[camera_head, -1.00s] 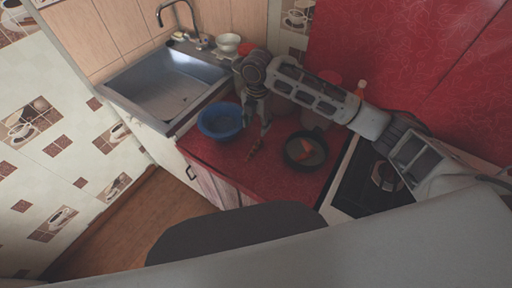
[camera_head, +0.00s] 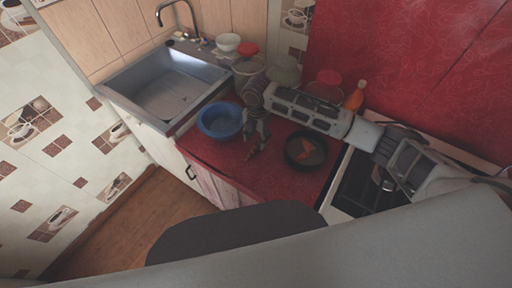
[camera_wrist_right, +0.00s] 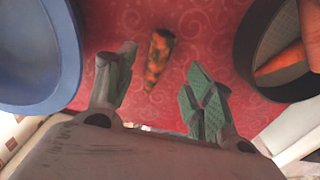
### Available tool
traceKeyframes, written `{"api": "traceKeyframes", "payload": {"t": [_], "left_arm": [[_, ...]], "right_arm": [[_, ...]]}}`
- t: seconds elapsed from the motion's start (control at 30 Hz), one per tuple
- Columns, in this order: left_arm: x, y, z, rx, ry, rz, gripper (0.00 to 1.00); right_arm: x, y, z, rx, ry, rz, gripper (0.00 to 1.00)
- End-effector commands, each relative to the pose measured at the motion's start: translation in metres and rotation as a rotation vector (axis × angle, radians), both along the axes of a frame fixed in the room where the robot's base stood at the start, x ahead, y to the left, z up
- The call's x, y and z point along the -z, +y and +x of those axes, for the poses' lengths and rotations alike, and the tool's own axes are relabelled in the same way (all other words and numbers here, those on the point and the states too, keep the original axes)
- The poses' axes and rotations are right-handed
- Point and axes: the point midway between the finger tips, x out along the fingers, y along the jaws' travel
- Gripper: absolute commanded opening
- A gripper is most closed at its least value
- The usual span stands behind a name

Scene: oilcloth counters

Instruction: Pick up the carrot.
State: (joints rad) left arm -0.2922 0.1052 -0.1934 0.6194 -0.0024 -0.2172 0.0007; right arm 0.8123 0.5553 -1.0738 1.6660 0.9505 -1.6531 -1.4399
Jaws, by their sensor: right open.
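In the right wrist view a carrot (camera_wrist_right: 159,58), orange with dark patches, lies on the red counter. It sits between and just beyond the two spread green-padded fingers of my right gripper (camera_wrist_right: 162,64), not held. In the head view my right gripper (camera_head: 257,138) is low over the counter, between the blue bowl and the dark pan; its fingers largely hide the carrot there. My left gripper is not in view.
A blue bowl (camera_head: 204,125) stands left of the gripper. A dark pan (camera_head: 290,158) with orange pieces (camera_head: 307,148) stands right, beside the stove (camera_head: 352,190). Jars and an orange bottle (camera_head: 355,97) stand behind. The counter's front part is clear.

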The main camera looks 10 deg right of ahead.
Motion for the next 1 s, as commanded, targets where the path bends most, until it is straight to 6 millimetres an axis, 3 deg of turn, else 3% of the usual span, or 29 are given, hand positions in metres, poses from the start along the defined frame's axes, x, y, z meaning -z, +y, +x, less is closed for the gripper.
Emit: {"api": "traceKeyframes", "payload": {"t": [0.27, 0.73, 1.0], "left_arm": [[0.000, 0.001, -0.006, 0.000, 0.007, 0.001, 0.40], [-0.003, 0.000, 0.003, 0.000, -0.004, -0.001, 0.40], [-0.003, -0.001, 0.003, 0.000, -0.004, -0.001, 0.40]], "right_arm": [[0.004, 0.000, 0.000, 0.000, 0.001, -0.001, 0.53], [0.049, 0.002, 0.002, 0.000, 0.001, -0.001, 0.53], [0.052, 0.002, 0.002, -0.001, 0.000, -0.001, 0.53]]}}
